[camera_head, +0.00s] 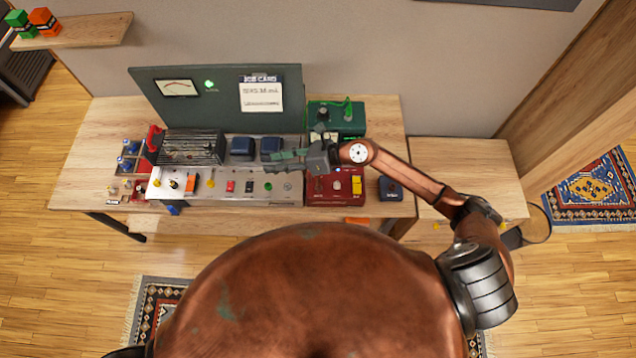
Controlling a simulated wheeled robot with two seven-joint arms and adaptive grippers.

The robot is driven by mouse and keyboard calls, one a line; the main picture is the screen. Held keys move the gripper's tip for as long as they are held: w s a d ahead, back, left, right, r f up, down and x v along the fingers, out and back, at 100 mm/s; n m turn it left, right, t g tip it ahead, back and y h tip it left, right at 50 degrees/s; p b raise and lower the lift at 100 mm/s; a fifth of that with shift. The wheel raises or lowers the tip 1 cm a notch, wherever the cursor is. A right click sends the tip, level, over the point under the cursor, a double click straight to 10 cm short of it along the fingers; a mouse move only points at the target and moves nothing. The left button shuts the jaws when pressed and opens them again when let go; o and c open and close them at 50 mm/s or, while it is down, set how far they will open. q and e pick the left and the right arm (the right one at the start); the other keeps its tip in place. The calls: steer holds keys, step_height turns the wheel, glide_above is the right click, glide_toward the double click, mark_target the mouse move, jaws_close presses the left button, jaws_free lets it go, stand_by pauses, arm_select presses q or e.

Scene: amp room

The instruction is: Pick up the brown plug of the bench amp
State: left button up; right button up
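The bench amp (225,193) stands on the wooden bench. It has a pale front panel with knobs, a black ribbed block (190,147) and two dark blue blocks (242,147). I cannot make out the brown plug with certainty; several small reddish-brown parts (139,191) lie at the amp's left end, too small to identify. My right gripper (274,160) reaches in from the right, pointing left, over the amp's right part, in front of the right blue block. Whether its greenish fingers are open or shut is unclear, and I see nothing held. My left gripper is not in view.
A red box (334,186) with knobs adjoins the amp's right end. A green box (345,117) stands behind it, and a small dark blue box (390,188) to its right. A dark green panel (217,96) rises behind the amp. The bench's far left surface is clear.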

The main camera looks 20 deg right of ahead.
steer(key=d+f+n+g+h, duration=0.2)
steer(key=d+f+n+h, duration=0.15)
steer(key=f, duration=0.25)
steer(key=n+g+h, duration=0.2)
steer(key=h, duration=0.3)
glide_above(320, 180)
steer(key=d, duration=0.2)
step_height(320, 180, down, 8)
steer(key=p+x, duration=0.2)
steer(key=x, duration=0.4)
steer(key=shift+s+f+p, duration=0.1)
steer(key=shift+f+p, duration=0.25)
steer(key=shift+p, duration=0.05)
steer(key=shift+a+f, duration=0.15)
steer(key=shift+f, duration=0.25)
jaws_close()
